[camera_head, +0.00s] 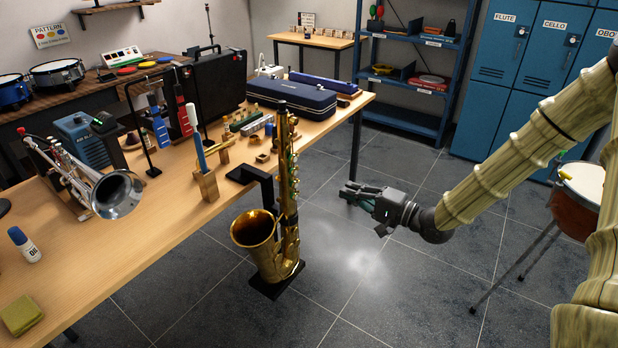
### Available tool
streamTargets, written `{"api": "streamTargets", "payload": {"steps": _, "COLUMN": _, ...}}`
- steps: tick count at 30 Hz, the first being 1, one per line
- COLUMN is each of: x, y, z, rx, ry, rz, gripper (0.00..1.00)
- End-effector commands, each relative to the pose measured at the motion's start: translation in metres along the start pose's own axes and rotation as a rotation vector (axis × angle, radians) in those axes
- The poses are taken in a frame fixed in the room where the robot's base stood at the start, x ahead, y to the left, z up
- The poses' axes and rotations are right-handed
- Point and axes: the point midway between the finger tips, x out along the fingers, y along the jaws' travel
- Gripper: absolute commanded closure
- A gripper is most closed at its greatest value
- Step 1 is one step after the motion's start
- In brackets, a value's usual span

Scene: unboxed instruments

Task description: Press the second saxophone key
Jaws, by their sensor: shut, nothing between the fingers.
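The saxophone (285,215) is golden brass and stands upright on a black stand at the table's right edge.
The wooden table (120,262) fills the left side, with a silver trumpet (112,192) and a dark blue case (292,97) on it. A drum (578,200) on a stand is at the right. Blue shelves (412,112) and lockers (497,115) line the back. Tiled floor is clear around my gripper.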

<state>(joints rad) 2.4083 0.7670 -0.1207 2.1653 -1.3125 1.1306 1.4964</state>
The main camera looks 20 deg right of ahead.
Motion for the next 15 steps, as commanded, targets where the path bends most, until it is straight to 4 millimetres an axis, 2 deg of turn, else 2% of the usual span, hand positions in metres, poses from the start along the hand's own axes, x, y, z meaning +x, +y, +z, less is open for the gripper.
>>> {"api": "streamTargets", "payload": {"steps": 9, "x": 0.003, "y": 0.0, "z": 0.0, "rx": -0.001, "ry": 0.0, "rz": 0.001, "gripper": 1.0}}
{"api": "streamTargets", "payload": {"steps": 15, "x": 0.024, "y": 0.001, "z": 0.0, "rx": -0.001, "ry": 0.0, "rz": 0.002, "gripper": 1.0}}
